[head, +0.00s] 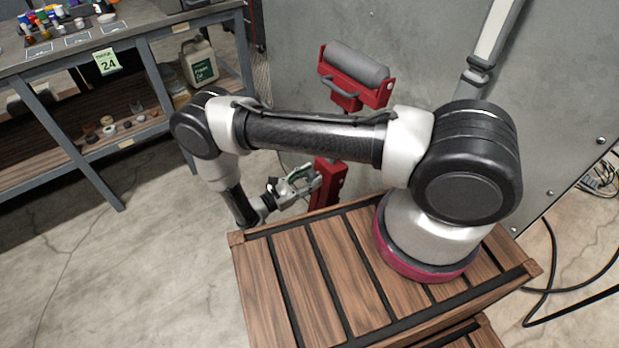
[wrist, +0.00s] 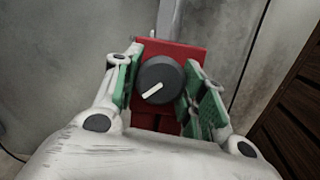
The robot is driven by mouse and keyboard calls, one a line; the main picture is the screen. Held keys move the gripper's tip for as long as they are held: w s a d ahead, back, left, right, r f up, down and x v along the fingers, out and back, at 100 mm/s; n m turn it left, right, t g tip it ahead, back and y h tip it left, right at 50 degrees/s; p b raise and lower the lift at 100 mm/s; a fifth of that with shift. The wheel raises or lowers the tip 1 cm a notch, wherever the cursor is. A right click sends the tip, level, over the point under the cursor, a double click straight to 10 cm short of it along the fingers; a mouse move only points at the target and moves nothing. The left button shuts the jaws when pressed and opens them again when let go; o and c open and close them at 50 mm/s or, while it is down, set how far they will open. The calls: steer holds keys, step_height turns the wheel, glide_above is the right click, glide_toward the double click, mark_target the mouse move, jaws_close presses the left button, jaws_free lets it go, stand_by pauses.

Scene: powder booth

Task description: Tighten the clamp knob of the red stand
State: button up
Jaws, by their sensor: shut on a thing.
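The red stand (head: 329,187) is upright behind my arm, with a grey roller (head: 357,66) across its top. Its clamp knob (wrist: 160,78) is round and dark grey with a white pointer line, set on the red face of the stand (wrist: 192,52). The pointer slants from lower left to upper right. In the head view my gripper (head: 312,180) reaches the stand's post from the left. In the wrist view my gripper (wrist: 160,88) is shut on the knob, with a green-padded finger on each side. The knob is not distinguishable in the head view.
A workbench (head: 120,35) with small paint pots and a jug (head: 198,62) on its shelf stands at the left. A slatted wooden surface (head: 290,270) lies under my arm's base. A grey metal wall (head: 560,90) is behind the stand. Black cables (head: 548,270) lie at the right.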

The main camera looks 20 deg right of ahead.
steer(key=m+g, duration=0.1)
steer(key=m, duration=0.3)
steer(key=shift+m, duration=0.3)
steer(key=shift+m+g, duration=0.8)
steer(key=shift+m, duration=1.3)
steer(key=o, duration=1)
steer(key=shift+o, duration=0.2)
steer(key=shift+a, duration=0.1)
steer(key=s+a, duration=0.1)
steer(key=a, duration=1)
steer(key=shift+s+a+f, duration=0.15)
steer(key=shift+s+a, duration=0.15)
steer(key=shift+a, duration=0.1)
